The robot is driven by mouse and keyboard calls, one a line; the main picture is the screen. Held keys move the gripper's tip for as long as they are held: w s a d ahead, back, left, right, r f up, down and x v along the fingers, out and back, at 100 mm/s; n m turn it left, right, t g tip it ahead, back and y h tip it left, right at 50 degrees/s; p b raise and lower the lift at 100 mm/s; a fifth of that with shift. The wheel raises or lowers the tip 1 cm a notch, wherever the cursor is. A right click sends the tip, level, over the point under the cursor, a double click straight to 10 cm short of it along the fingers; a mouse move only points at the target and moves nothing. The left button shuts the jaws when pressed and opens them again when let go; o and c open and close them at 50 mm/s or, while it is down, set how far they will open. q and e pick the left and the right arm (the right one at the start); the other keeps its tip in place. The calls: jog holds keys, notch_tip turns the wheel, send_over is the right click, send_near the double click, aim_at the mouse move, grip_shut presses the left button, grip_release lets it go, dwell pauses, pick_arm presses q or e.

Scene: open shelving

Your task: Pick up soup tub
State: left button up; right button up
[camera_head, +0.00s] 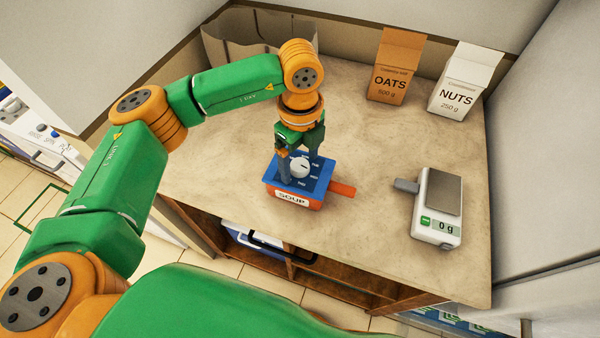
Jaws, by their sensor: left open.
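The soup tub (294,199) stands upright on the counter near its front edge. It has an orange-red body, a white SOUP label, and a blue top with a round white knob. An orange-red tab sticks out on its right side. My left gripper (299,160) points down at the tub's top from above, with its fingers by the knob. It is open. I cannot tell whether the fingers touch the tub, and they hide part of its top. My right gripper is not in view.
On the counter (370,140), a white scale (434,225) reading 0 g stands at the right. An oats box (392,80) and a nuts box (462,97) stand at the back right. A paper bag (225,48) is behind my left arm. The counter's middle is clear.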

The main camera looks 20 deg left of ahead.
pick_arm(q)
jog(key=shift+s+d, duration=0.1)
jog(key=shift+d, duration=0.05)
jog(key=c, duration=1.1)
grip_shut()
jog(key=shift+r, duration=0.1)
